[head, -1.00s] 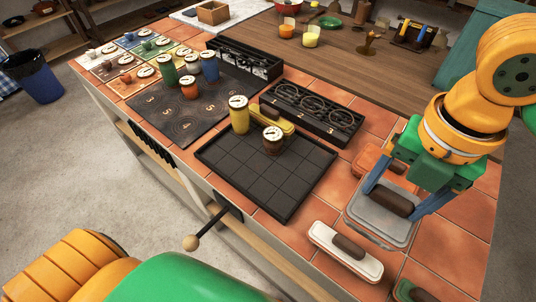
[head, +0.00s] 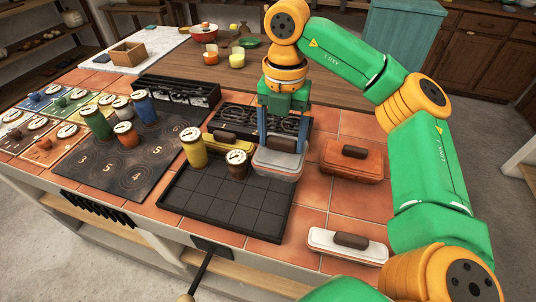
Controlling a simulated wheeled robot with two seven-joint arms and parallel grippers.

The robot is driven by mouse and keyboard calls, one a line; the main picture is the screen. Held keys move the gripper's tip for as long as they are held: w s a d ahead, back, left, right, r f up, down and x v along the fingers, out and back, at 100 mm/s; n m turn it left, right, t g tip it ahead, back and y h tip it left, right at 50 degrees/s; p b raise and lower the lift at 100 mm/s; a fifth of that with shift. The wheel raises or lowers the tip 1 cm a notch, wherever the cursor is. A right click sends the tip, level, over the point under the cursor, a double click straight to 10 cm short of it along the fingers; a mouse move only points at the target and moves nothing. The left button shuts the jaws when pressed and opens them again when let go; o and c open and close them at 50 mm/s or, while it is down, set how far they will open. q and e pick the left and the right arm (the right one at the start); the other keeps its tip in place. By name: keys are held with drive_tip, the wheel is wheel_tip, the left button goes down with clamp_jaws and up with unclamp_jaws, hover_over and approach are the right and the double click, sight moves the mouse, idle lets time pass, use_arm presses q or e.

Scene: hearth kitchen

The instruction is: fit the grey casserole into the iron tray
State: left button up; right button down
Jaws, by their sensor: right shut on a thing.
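The grey casserole (head: 278,165), a low oblong dish with a pale lid and dark handle, is in my right gripper (head: 282,143), shut on it from above. It is at the far right corner of the iron tray (head: 225,208), a black, gridded, low-rimmed tray. I cannot tell whether it touches the tray. A yellow canister (head: 194,149), a brown canister (head: 237,165) and a yellow casserole (head: 226,142) stand along the tray's back part. The tray's front is empty. My left gripper is out of view.
An orange casserole (head: 352,160) and a white casserole (head: 346,246) stand right of the tray. Behind it is a black rack (head: 250,116) with rings. A dark mat (head: 118,162) with several canisters lies to the left.

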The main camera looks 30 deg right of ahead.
sight(274, 149)
drive_tip(key=w+f, duration=0.1)
drive_tip(key=w+d+f, duration=0.1)
drive_tip(key=w+f, duration=0.1)
drive_tip(key=w+f+p, duration=0.1)
drive_tip(key=f, duration=0.1)
drive_tip(key=shift+w+d+f, duration=0.2)
drive_tip(key=shift+w+d, duration=0.1)
wheel_tip(274, 149, down, 4)
drive_tip(key=shift+w+d+r, duration=0.1)
drive_tip(key=shift+w+r, duration=0.05)
drive_tip(key=shift+r, duration=0.05)
unclamp_jaws()
drive_tip(key=shift+r, duration=0.2)
wheel_tip(274, 149, up, 12)
drive_tip(key=shift+f+p, duration=0.1)
drive_tip(key=shift+p, duration=0.2)
